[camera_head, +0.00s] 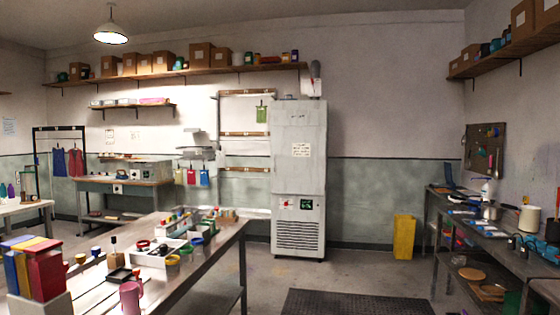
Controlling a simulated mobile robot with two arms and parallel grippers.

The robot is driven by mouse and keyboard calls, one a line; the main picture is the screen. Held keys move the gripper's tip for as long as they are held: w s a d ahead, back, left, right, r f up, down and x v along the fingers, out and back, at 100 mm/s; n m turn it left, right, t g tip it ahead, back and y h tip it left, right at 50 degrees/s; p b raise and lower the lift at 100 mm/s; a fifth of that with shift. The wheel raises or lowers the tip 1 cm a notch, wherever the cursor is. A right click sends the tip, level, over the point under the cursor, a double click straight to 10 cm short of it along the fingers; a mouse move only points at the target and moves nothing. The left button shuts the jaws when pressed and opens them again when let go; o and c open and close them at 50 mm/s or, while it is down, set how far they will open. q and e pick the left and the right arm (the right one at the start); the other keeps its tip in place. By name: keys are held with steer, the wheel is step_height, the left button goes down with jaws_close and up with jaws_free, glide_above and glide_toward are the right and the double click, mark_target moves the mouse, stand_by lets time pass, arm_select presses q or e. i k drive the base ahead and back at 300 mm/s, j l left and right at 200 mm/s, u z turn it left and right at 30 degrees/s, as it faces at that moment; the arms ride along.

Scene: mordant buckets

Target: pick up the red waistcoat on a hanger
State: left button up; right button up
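A red waistcoat (75,162) hangs from a dark clothes rack (35,143) against the far left wall. A blue garment (58,162) hangs just left of it on the same rack. The hanger is too small to make out clearly. Neither of my grippers is in view.
A long metal table (225,243) with containers, folders and a pink mug (131,296) fills the left foreground. A workbench (124,181) stands right of the rack. A tall grey cabinet (299,150) and yellow bin (404,237) stand behind. Floor around the dark mat (355,303) is clear.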

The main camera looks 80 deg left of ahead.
mark_target(76, 161)
steer(key=u, duration=4.1)
steer(key=i+l+z, duration=1)
steer(key=i+z, duration=0.25)
steer(key=i, duration=0.15)
steer(key=i+z, duration=0.4)
steer(key=i+l, duration=0.1)
steer(key=i, duration=2.2)
steer(key=i+u, duration=0.15)
steer(key=i, duration=0.9)
steer(key=i+u, duration=0.2)
steer(key=i, duration=0.85)
steer(key=i+j+u, duration=0.15)
steer(key=i+u, duration=0.3)
steer(key=i+j+u, duration=0.1)
steer(key=i+u, duration=0.2)
steer(key=u, duration=0.15)
steer(key=i+l+u, duration=0.1)
steer(key=i+u, duration=0.35)
steer(key=i+l+u, duration=0.2)
steer(key=u, duration=0.25)
steer(key=i+j+u, duration=0.2)
steer(key=i+u, duration=0.2)
steer(key=i, duration=0.65)
steer(key=i+l+u, duration=0.1)
steer(key=i+u, duration=0.35)
steer(key=i, duration=0.55)
